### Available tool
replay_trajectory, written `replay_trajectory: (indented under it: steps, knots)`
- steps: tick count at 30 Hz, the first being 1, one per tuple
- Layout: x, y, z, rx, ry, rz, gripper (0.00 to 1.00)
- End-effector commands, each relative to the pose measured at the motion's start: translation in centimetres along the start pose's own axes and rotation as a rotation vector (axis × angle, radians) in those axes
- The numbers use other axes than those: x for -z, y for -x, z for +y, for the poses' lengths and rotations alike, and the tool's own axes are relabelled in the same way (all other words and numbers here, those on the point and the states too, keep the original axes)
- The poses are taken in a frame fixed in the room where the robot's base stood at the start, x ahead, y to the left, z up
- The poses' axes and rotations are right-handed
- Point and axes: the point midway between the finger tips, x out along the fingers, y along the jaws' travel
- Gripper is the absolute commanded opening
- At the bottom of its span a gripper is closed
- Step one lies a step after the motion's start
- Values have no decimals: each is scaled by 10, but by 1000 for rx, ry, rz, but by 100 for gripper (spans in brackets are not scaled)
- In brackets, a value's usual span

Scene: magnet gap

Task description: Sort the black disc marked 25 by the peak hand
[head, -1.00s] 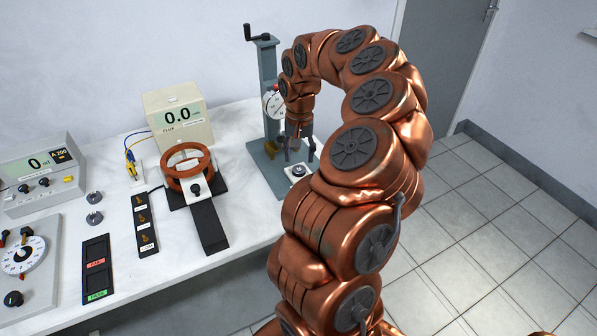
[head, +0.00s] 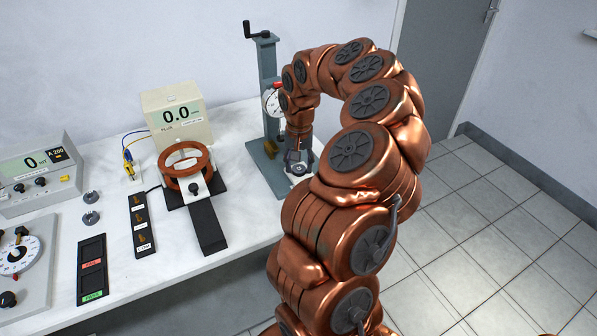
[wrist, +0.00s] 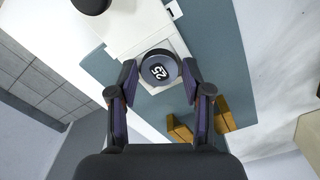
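The black disc marked 25 (wrist: 158,68) lies flat on a white plate (wrist: 150,88) on the teal base of the crank stand (head: 264,75). In the head view the disc (head: 298,169) shows just below my gripper. My gripper (wrist: 159,64) is open, with one finger on each side of the disc; narrow gaps seem to remain, and contact is hard to judge. In the head view my gripper (head: 298,155) points down over the stand base. The stand's round dial (head: 271,103) is partly hidden by my arm; its hands are not readable. A black tray (head: 92,270) has red and green labels.
A fluxmeter (head: 176,116) reading 0.0 stands behind a copper coil (head: 186,160). Brass blocks (wrist: 225,115) sit near my right finger. A meter (head: 38,175) stands far left.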

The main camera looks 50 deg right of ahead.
Motion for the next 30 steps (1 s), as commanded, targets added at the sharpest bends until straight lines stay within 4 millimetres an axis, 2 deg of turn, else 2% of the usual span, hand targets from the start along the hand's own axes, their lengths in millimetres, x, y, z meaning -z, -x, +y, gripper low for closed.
replay_trajectory:
  steps: [1,12,17,30]
  knots:
    - [0,0,0,0,0,0,41]
    - [0,0,0,0,0,0,4]
    - [0,4,0,0,-1,1,4]
    - [0,32,0,-1,-1,1,4]
